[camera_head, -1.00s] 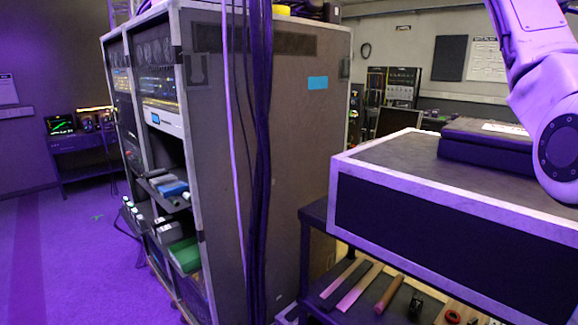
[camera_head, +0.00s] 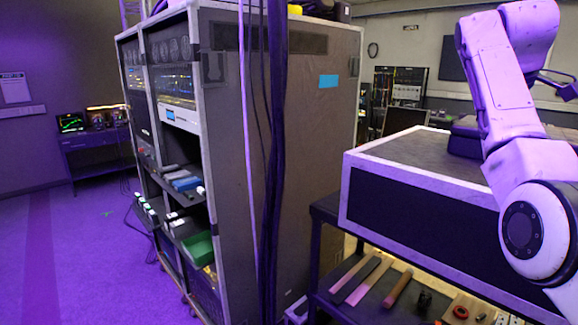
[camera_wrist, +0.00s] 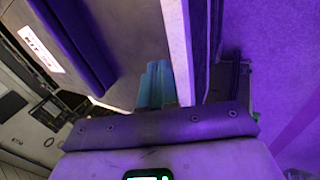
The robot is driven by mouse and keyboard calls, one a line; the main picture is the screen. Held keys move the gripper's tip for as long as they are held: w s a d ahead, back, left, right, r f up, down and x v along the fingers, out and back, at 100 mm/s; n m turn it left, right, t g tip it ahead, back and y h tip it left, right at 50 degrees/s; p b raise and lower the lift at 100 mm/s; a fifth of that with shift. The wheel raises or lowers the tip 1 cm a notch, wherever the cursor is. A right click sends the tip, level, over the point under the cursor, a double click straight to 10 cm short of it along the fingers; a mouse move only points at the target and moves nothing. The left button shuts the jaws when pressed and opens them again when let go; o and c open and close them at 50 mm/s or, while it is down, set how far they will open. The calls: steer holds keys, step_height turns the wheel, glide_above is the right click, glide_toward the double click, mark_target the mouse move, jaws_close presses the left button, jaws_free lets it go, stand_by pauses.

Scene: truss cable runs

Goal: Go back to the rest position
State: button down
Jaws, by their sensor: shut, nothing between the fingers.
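My gripper (camera_wrist: 157,84) shows in the wrist view as two teal fingers close together, with nothing seen between them. Beyond them is a pale-edged dark case, apparently the flight case that stands on a cart in the head view. In the head view my arm fills the right side, its large round joint in front of the case's right end. A dark part at the far right edge seems to belong to the arm's end, but the fingers cannot be made out there.
A tall equipment rack (camera_head: 310,170) stands left of centre, dark cables hanging along its near edge. The flight case (camera_head: 420,215) sits on a cart with tools on its lower shelf. A darker case (camera_head: 464,140) lies on top. Purple floor (camera_head: 90,255) is open at left.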

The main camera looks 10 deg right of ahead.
steer(key=a+f+m+y+b, duration=0.1)
steer(key=a+f, duration=0.1)
steer(key=f, duration=0.9)
steer(key=a+f, duration=0.3)
steer(key=f, duration=0.8)
steer(key=s+a+f+m+b, duration=0.1)
steer(key=s+a+f, duration=0.3)
steer(key=f, duration=0.5)
steer(key=s+a+f+m+g+y, duration=0.1)
steer(key=s+a+f, duration=0.1)
steer(key=s+f, duration=0.45)
steer(key=s+a+f+m+b, duration=0.1)
steer(key=s+a+f, duration=0.25)
steer(key=f, duration=0.75)
steer(key=s+a+f+m, duration=0.1)
steer(key=s+a+f, duration=0.1)
steer(key=s, duration=0.8)
steer(key=s+a+f+m+g+y+b, duration=0.1)
steer(key=s+a+f, duration=0.2)
steer(key=s, duration=0.7)
steer(key=s+a+f+m, duration=0.1)
steer(key=s+a+f, duration=0.2)
steer(key=s, duration=0.7)
step_height(320, 180, down, 3)
steer(key=shift+s+r+m+g+y+b, duration=0.2)
steer(key=shift+m+g+y+b, duration=0.1)
steer(key=shift+m+y+b, duration=0.1)
